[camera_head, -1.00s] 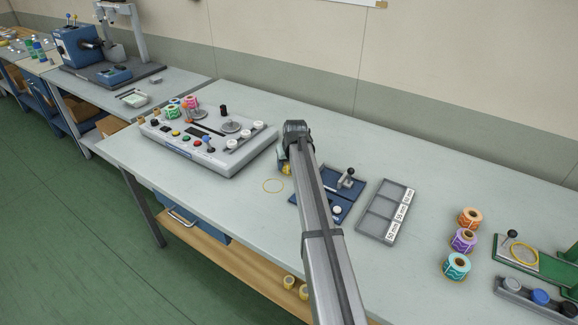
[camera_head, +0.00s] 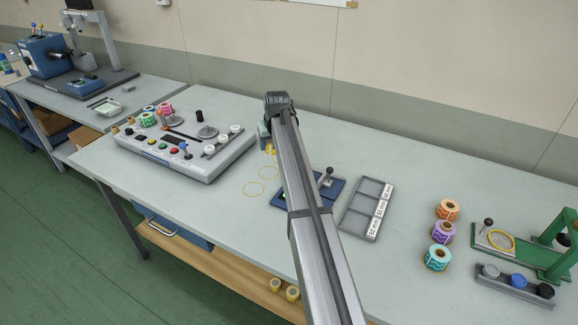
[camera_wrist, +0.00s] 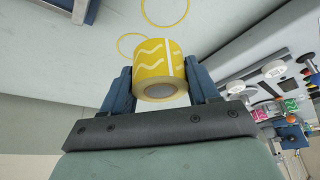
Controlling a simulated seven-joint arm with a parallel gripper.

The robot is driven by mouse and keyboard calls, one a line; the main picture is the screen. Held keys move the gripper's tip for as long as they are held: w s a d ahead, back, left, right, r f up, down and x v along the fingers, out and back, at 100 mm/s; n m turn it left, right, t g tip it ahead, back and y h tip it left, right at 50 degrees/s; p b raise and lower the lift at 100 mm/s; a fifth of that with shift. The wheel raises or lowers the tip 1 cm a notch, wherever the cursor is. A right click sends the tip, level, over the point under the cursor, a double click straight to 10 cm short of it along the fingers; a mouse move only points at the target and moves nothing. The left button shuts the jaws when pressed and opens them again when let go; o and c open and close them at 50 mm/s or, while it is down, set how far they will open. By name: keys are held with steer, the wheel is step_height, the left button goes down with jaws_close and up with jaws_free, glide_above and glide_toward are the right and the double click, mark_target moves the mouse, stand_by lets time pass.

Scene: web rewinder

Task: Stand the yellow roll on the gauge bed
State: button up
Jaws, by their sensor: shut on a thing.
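The yellow roll (camera_wrist: 158,62) with white wavy lines is held between the two blue fingers of my gripper (camera_wrist: 162,88), its open core facing the wrist camera. In the head view, part of the roll (camera_head: 270,151) shows beside the end of my arm, above the table behind the yellow rings. My gripper (camera_head: 267,140) is partly hidden there by the arm. A blue fixture (camera_head: 328,191) with a lever, possibly the gauge bed, stands to the right and is partly covered by my arm. Its edge may also show at the top left of the wrist view.
Two yellow rings (camera_head: 253,188) (camera_head: 267,172) are marked on the table. A control console (camera_head: 180,160) stands left, a grey tray (camera_head: 357,223) right. Orange, purple and teal rolls (camera_head: 443,232) stand farther right.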

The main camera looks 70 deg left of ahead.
steer(key=w+d+r+m, duration=0.1)
steer(key=w+d, duration=0.1)
steer(key=w, duration=0.6)
steer(key=w+d, duration=0.3)
steer(key=w, duration=0.4)
steer(key=s+d+n+g+h, duration=0.2)
steer(key=s+d+n+g, duration=0.15)
steer(key=n, duration=0.75)
steer(key=shift+s+a+f, duration=0.1)
steer(key=shift+s+f, duration=0.05)
steer(key=shift+f, duration=2.25)
steer(key=shift+s+f, duration=0.15)
steer(key=shift+f, duration=2.2)
steer(key=o, duration=1.1)
steer(key=shift+f, duration=0.1)
steer(key=v, duration=1.2)
